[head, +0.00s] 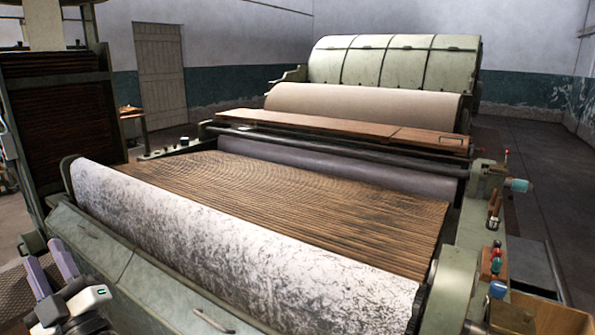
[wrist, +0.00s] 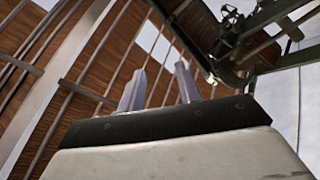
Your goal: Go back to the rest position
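My gripper (head: 46,254) is at the lower left of the head view, beside the left end of the machine's white mottled roller (head: 240,245). Its two pale lilac fingers point up and stand apart, with nothing between them. In the wrist view the same fingers (wrist: 160,72) stand apart and empty, against brown slatted panels (wrist: 100,60) and thin rods. Part of my arm below the gripper is cut off by the picture edge.
The large machine with its slatted apron (head: 300,200) fills the middle. A dark slatted tower (head: 65,115) stands at the left, close behind my gripper. A wooden box (head: 535,315) is at the lower right. Open floor (head: 545,190) lies along the right.

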